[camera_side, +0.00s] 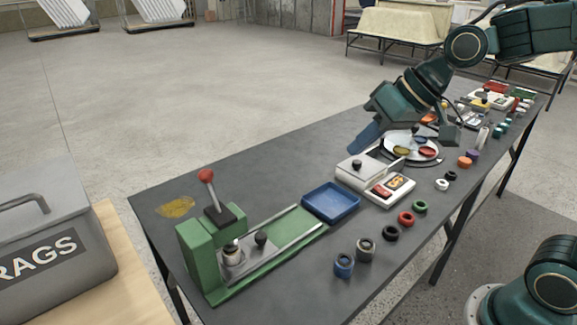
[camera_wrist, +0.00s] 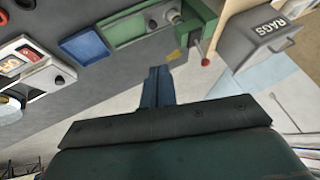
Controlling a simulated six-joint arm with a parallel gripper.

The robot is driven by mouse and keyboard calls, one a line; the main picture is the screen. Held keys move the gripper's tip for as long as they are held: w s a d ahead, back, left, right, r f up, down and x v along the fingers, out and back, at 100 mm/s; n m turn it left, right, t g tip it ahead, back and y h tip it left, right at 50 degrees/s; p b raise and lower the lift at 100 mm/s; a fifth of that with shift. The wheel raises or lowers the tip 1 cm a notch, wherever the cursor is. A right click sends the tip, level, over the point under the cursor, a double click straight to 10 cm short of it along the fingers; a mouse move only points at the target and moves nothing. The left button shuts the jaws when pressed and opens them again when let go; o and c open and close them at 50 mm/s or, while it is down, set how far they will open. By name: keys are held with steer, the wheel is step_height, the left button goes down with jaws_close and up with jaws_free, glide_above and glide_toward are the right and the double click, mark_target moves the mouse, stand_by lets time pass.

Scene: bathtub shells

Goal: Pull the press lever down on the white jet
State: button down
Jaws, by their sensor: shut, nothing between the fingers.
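The green press (camera_side: 200,262) stands at the near left end of the dark table. Its lever (camera_side: 210,195) has a red ball knob (camera_side: 205,176) and points up, leaning slightly left. A pale, silvery-white round part, seemingly the white jet (camera_side: 233,257), sits under the press head; its details are small. The wrist view shows the press (camera_wrist: 133,27) at the top and the red knob (camera_wrist: 205,62) right of centre. My gripper (camera_side: 362,140) is shut and empty, with blue fingers above the table beyond the blue tray, well apart from the lever. Its fingers also show in the wrist view (camera_wrist: 157,80).
A blue tray (camera_side: 331,202) lies beside the press's green slide with a black knob (camera_side: 261,238). A white box (camera_side: 362,170) and a round plate (camera_side: 408,148) stand farther along. Several coloured rings line the right edge. A grey RAGS bin (camera_side: 50,240) is left of the table.

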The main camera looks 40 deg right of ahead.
mark_target(209, 187)
steer(key=w+a+f+m+y, duration=0.2)
steer(key=w+f+y, duration=0.1)
steer(key=w, duration=0.4)
steer(key=w+a+f+m+t+y, duration=0.1)
steer(key=w+a+f+m+y, duration=0.1)
steer(key=w, duration=0.6)
steer(key=w+a+f+m+t+y, duration=0.1)
steer(key=w+f+m+y, duration=0.3)
steer(key=w, duration=0.4)
steer(key=shift+w+a+f+y, duration=0.2)
steer(key=shift+a+f+y, duration=0.3)
steer(key=shift+f+y, duration=0.3)
steer(key=shift+a, duration=0.15)
steer(key=x, duration=1)
steer(key=shift+s+a+r, duration=0.15)
steer(key=shift+s+r, duration=0.1)
steer(key=shift+s, duration=0.7)
steer(key=shift+s+a+r, duration=0.15)
steer(key=shift+s+r, duration=0.05)
steer(key=shift+s, duration=0.75)
